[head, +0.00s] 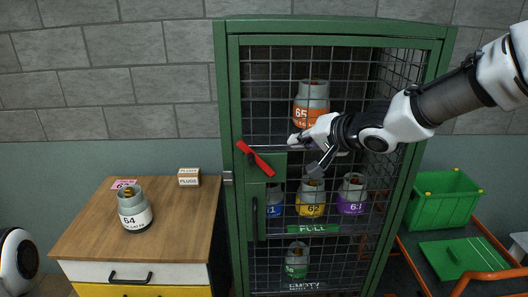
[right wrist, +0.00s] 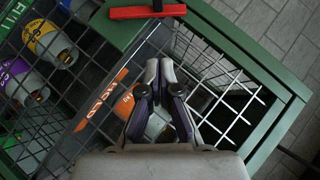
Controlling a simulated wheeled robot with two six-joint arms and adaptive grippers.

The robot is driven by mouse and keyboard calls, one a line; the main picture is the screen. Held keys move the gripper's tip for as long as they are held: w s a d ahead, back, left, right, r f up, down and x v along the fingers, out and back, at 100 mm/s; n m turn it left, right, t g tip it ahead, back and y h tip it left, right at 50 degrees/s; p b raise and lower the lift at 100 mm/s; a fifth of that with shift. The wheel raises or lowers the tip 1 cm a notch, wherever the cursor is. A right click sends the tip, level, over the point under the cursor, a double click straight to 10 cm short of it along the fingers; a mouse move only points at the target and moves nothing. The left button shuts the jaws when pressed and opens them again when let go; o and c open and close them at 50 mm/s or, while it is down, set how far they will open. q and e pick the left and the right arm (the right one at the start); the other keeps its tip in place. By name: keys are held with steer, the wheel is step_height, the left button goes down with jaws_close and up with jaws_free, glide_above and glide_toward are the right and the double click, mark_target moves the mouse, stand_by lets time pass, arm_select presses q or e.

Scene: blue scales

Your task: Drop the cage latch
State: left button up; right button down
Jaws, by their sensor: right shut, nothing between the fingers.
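The cage latch (head: 254,158) is a red bar on the green door frame at the left of the cage (head: 228,100). It is tilted, its upper end to the left and its lower end to the right. In the right wrist view the red latch (right wrist: 147,12) lies across the top edge, ahead of the fingertips. My right gripper (head: 308,150) is in front of the wire mesh, to the right of the latch and apart from it. Its fingers (right wrist: 160,65) are shut and empty. My left gripper is out of view.
Numbered cylinders, including an orange one (head: 312,103), stand on shelves behind the mesh. A black door handle (head: 255,218) is below the latch. A wooden-topped cabinet (head: 90,235) at left carries cylinder 64 (head: 134,210) and a small box (head: 189,177). A green crate (head: 442,200) is at right.

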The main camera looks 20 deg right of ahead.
mark_target(252, 155)
steer(key=x, duration=0.4)
steer(key=s+a+x, duration=0.1)
steer(key=x, duration=0.3)
steer(key=f+x, duration=0.1)
steer(key=x, duration=0.3)
steer(key=shift+s+a, duration=0.15)
steer(key=shift+a, duration=0.2)
steer(key=shift+a+f, duration=0.2)
steer(key=shift+a, duration=0.25)
steer(key=shift+d, duration=0.1)
